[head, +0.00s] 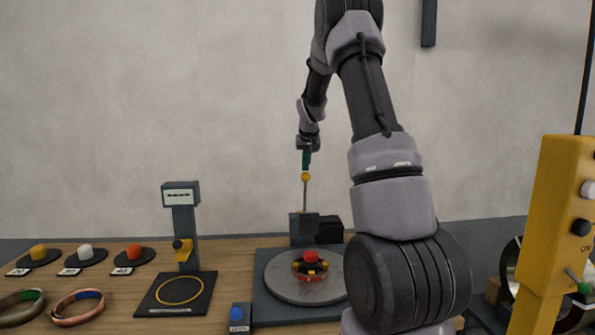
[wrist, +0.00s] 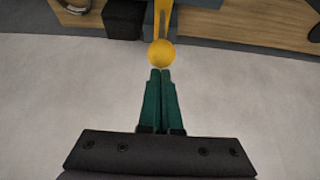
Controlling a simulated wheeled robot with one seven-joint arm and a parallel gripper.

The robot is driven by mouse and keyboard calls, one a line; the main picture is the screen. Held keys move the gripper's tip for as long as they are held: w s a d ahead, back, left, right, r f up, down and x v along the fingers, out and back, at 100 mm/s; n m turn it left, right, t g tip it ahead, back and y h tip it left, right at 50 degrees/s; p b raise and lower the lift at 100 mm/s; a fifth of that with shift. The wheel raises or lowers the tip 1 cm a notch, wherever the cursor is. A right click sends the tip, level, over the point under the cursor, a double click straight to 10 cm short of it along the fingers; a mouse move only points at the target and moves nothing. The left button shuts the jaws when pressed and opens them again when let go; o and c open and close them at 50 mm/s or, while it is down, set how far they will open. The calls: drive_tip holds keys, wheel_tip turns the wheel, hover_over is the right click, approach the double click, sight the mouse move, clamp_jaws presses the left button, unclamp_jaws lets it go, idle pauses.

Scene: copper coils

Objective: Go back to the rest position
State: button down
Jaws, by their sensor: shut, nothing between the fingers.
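My gripper (head: 306,160) hangs from my arm above the back of the table, its dark green fingers pointing down. In the wrist view the two fingers (wrist: 160,74) are pressed together with nothing between them. A yellow ball knob (head: 306,177) on top of an upright metal rod is just below the fingertips. The knob also shows in the wrist view (wrist: 161,53), right at the fingertips; I cannot tell whether they touch. The rod rises from a dark block behind a round grey turntable (head: 285,287), which carries a red-topped hub (head: 311,257).
A dark post with a display (head: 181,196) stands left of the turntable, behind a black pad with a yellow ring (head: 157,309). Two coils (head: 78,306) lie at front left. Several coloured knobs sit on black discs behind them. A yellow control panel (head: 545,235) stands at right.

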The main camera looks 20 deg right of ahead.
drive_tip(key=s+a+r+y, duration=0.1)
drive_tip(key=s+a+r, duration=0.55)
drive_tip(key=s, duration=0.25)
drive_tip(key=s+a+r+y, duration=0.1)
drive_tip(key=s+a+r, duration=0.5)
drive_tip(key=s, duration=0.4)
drive_tip(key=s+a+y, duration=0.1)
drive_tip(key=s+a, duration=0.2)
drive_tip(key=s, duration=0.8)
drive_tip(key=s+a+m+t, duration=0.1)
drive_tip(key=s+a, duration=0.3)
drive_tip(key=s, duration=0.7)
drive_tip(key=shift+y, duration=0.4)
drive_tip(key=shift+f+t, duration=0.1)
drive_tip(key=shift+t, duration=0.2)
